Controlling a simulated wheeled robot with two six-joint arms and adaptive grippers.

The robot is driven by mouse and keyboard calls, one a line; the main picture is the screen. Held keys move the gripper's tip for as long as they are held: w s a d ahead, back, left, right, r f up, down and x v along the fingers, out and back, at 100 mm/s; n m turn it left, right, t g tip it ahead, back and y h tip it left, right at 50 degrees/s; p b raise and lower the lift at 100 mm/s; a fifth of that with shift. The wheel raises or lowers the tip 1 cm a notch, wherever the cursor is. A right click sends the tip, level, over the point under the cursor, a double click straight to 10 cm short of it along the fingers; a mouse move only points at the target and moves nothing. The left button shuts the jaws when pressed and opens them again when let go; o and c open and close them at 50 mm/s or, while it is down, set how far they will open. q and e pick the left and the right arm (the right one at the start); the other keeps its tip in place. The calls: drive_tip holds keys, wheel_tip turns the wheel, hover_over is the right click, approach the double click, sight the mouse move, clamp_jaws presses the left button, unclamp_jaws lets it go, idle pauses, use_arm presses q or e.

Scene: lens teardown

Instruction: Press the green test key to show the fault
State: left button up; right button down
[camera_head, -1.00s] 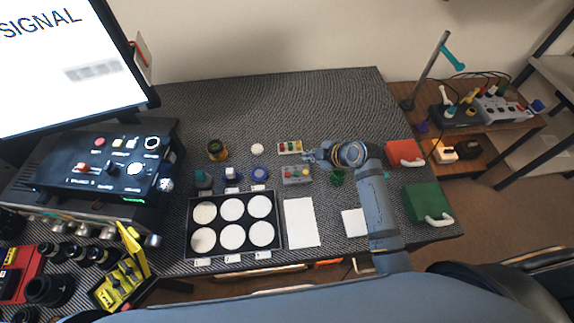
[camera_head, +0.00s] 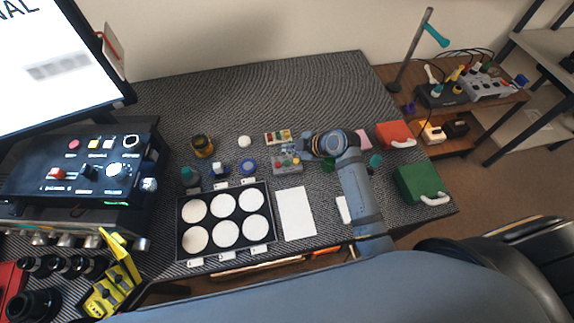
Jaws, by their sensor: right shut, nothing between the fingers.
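A small grey key box (camera_head: 287,168) with coloured keys, green among them, sits on the dark textured mat in the middle of the desk. My right gripper (camera_head: 285,151) is shut and empty, with its tips over the far edge of this box. The gripper partly covers the keys, and I cannot tell whether it touches one. A monitor (camera_head: 50,60) at the upper left shows the end of a large black word above a blurred grey patch. My left gripper is not in view.
A black tray (camera_head: 182,250) with several white discs and a white sheet (camera_head: 296,214) lie nearer me. A pale block (camera_head: 278,137) with coloured spots lies behind the box. A black control console (camera_head: 75,168) stands left. Red (camera_head: 396,134) and green (camera_head: 420,184) boxes stand right.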

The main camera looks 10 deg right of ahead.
drive_tip(key=b, duration=0.3)
hover_over(289, 164)
wheel_tip(289, 164, down, 5)
drive_tip(key=shift+w+r, duration=0.1)
drive_tip(key=shift+r, duration=0.1)
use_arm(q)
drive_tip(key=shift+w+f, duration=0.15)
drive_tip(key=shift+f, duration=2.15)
use_arm(e)
drive_tip(key=shift+f, duration=0.5)
use_arm(q)
drive_tip(key=shift+b, duration=0.3)
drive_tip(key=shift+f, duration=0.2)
use_arm(e)
drive_tip(key=shift+f, duration=0.4)
use_arm(q)
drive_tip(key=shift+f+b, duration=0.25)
drive_tip(key=shift+b, duration=0.1)
use_arm(e)
drive_tip(key=shift+f, duration=0.45)
drive_tip(key=shift+r, duration=0.1)
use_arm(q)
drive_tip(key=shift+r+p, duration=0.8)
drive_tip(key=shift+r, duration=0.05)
use_arm(e)
drive_tip(key=shift+r, duration=0.75)
drive_tip(key=shift+r, duration=0.1)
